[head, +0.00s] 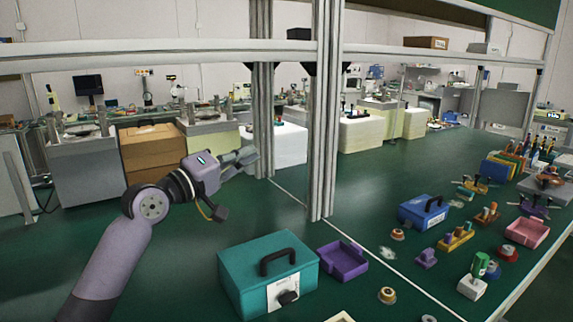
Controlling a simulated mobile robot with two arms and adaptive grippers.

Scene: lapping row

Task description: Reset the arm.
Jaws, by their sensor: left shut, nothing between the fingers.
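My left arm comes in from the lower left of the head view. My left gripper (241,161) is shut and empty, held above the green bench top to the left of the metal posts. Its fingers point right, towards the nearer post, and nothing is between them. My right gripper does not show in this view.
A teal box with a black handle (259,274) stands at the bench front, with a purple tray (343,262) beside it. A blue case (423,212) and several small parts lie to the right. Upright metal posts (322,120) rise mid-bench. Bare green surface lies left of the teal box.

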